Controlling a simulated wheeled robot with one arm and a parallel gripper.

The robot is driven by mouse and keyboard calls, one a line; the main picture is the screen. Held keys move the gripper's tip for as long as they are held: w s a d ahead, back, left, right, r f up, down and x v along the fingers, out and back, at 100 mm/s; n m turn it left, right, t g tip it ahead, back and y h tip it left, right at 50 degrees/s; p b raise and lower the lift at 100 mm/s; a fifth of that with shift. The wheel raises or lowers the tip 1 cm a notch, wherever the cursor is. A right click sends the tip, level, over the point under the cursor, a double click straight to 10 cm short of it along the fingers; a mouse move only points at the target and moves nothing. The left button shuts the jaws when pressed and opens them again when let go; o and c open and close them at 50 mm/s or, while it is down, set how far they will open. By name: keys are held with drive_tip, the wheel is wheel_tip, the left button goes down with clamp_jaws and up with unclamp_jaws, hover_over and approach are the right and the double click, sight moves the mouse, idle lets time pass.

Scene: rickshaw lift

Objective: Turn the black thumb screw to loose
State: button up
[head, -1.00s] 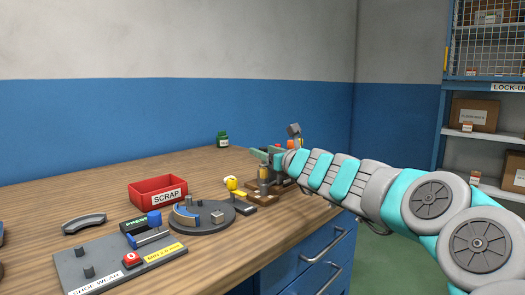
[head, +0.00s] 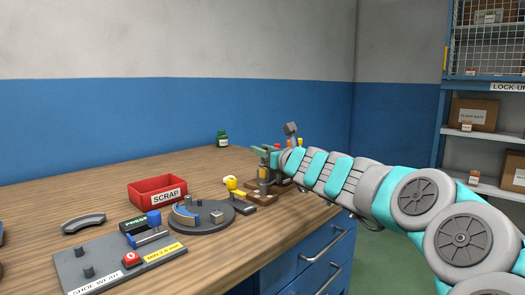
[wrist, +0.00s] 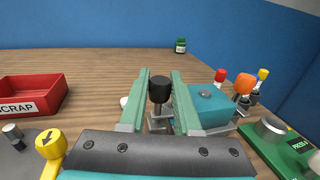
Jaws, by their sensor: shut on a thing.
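The black thumb screw (wrist: 160,88) stands upright on a grey post in the wrist view, between the two green fingers of my gripper (wrist: 162,92). My gripper is shut on its dark head. In the head view my gripper (head: 264,153) is at the far right part of the bench, above a small fixture. The thumb screw cannot be made out there. Its lower post and mount are partly hidden by my fingers and palm in the wrist view.
A teal block (wrist: 208,104) sits close beside the right finger, with red, orange (wrist: 243,85) and yellow knobs behind. A yellow arrow lever (wrist: 50,143) is at left. The red SCRAP bin (head: 158,191) and round plate (head: 203,217) stand left on the bench.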

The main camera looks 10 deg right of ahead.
drive_tip(key=shift+d+n+y+p, duration=0.1)
drive_tip(key=shift+n+y+p, duration=0.2)
drive_tip(key=shift+y, duration=0.2)
clamp_jaws()
drive_tip(key=shift+n+g+y, duration=0.5)
drive_tip(key=shift+y, duration=0.2)
drive_tip(key=n+g+y+p, duration=0.1)
drive_tip(key=n+g+y, duration=0.1)
drive_tip(key=y, duration=0.1)
drive_tip(key=shift+w+f+n, duration=0.1)
drive_tip(key=shift+n, duration=0.2)
drive_tip(key=shift+n+g+y, duration=1.2)
drive_tip(key=shift+n+g, duration=0.05)
drive_tip(key=shift+g, duration=0.45)
drive_tip(key=shift+n+g+y, duration=1.2)
drive_tip(key=shift+n+g, duration=0.05)
drive_tip(key=shift+g, duration=0.45)
drive_tip(key=shift+n+g, duration=0.4)
drive_tip(key=shift+g, duration=0.2)
drive_tip(key=shift+n+g+y, duration=0.4)
drive_tip(key=shift+n+g, duration=0.1)
drive_tip(key=shift+g, duration=0.2)
drive_tip(key=shift+r, duration=0.2)
drive_tip(key=o, duration=0.9)
unclamp_jaws()
drive_tip(key=shift+o, duration=0.2)
drive_tip(key=shift+f, duration=0.1)
